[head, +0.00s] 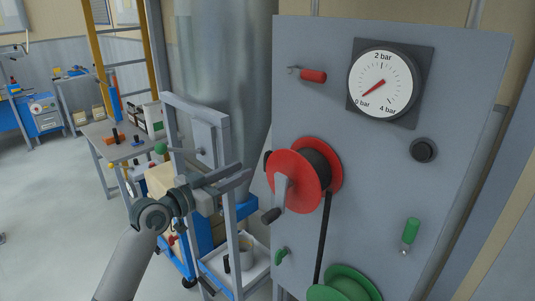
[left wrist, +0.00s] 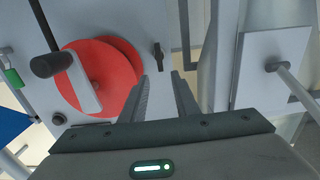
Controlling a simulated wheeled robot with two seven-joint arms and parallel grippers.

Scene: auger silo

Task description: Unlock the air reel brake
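A red reel (head: 297,181) with a grey crank arm and a black knob (head: 271,215) is mounted on a grey panel; a black band hangs down from it. The reel (left wrist: 108,72) fills the left of the left wrist view. A small black lever (left wrist: 158,56) sits on the panel right beside the reel there; a dark part (head: 267,161) shows at the reel's left edge in the head view. No label tells which part is the brake. My left gripper (head: 244,176) is open and empty, left of the reel; its fingertips (left wrist: 160,78) lie just below the lever in the left wrist view, apart from it.
The panel also carries a pressure gauge (head: 384,82) reading near 0 bar, a red handle (head: 312,75), a black button (head: 423,150), a green handle (head: 410,232) and a green reel (head: 345,285). A grey frame (head: 224,150) stands close behind my left gripper.

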